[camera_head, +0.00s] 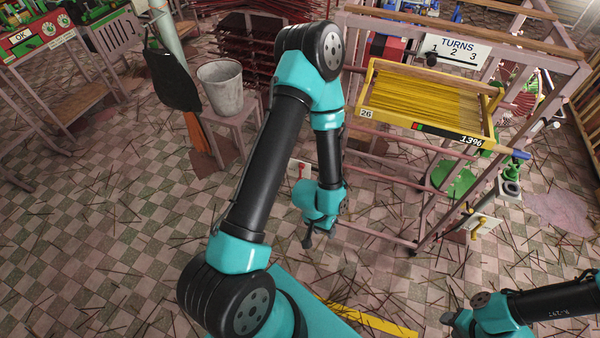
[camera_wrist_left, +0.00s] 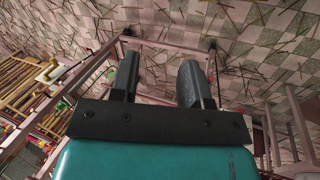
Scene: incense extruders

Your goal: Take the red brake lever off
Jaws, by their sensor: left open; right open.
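My right gripper (camera_head: 447,320) is low at the right, open, away from the rack.
The pinkish rack (camera_head: 411,245) holds a yellow tray (camera_head: 367,95) of sticks marked 26 and 13%. A TURNS sign (camera_head: 455,50) is above it. Another white plate (camera_head: 488,222) with a yellow handle is at the right. A grey bucket (camera_head: 221,88) stands left. Sticks litter the tiled floor.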

